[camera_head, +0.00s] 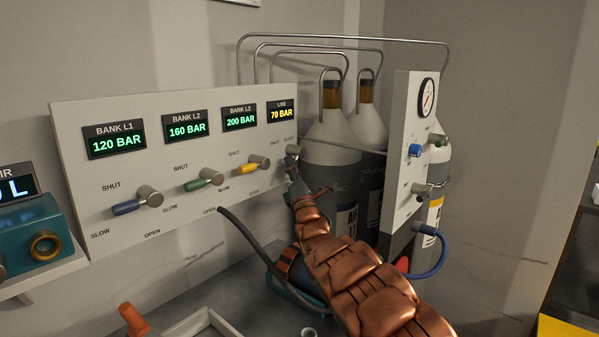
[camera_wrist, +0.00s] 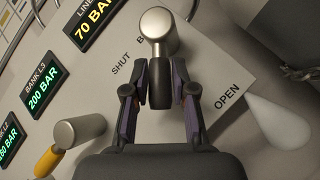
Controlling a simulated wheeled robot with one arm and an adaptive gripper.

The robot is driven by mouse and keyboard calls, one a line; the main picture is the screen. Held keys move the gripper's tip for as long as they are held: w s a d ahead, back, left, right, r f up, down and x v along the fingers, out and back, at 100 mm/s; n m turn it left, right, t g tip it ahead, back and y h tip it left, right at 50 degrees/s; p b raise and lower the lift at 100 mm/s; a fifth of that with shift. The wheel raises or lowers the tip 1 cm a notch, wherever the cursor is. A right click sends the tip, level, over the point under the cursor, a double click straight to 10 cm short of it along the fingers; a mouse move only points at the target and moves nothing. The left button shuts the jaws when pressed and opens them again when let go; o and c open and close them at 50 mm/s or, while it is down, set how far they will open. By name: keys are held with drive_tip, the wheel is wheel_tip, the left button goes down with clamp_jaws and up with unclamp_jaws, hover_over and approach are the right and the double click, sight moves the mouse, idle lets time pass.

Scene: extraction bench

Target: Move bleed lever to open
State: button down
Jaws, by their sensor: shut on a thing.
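The bleed lever has a round metal hub (camera_wrist: 157,24) and a short dark handle (camera_wrist: 160,84), seen in the wrist view. The handle points toward my gripper, between the SHUT label (camera_wrist: 120,63) and the OPEN label (camera_wrist: 228,97). My gripper (camera_wrist: 160,92) is shut on the handle, one finger on each side. In the head view the hub (camera_head: 293,151) shows at the panel's right end under the LINE 70 BAR display (camera_head: 281,111). There my gripper (camera_head: 295,180) hides the handle.
The white panel (camera_head: 75,130) also carries a blue lever (camera_head: 126,207), a green lever (camera_head: 196,185) and a yellow lever (camera_head: 247,168) to the left. Gas cylinders (camera_head: 330,150) stand close on the right, beside a gauge panel (camera_head: 399,140). A dark hose (camera_head: 245,231) hangs below.

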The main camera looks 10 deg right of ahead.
drive_tip(key=shift+d+f, duration=0.1)
idle(0.3)
drive_tip(key=c, duration=0.9)
unclamp_jaws()
drive_tip(key=shift+s+d+f, duration=0.3)
drive_tip(key=shift+s+d, duration=0.15)
drive_tip(key=shift+s, duration=1.9)
drive_tip(key=shift+s+d+f, duration=0.25)
drive_tip(key=shift+s+d, duration=0.15)
drive_tip(key=shift+s, duration=1.95)
drive_tip(key=shift+s+d+f, duration=0.3)
drive_tip(key=shift+s+d, duration=0.15)
drive_tip(key=shift+s, duration=1.9)
drive_tip(key=shift+c, duration=0.2)
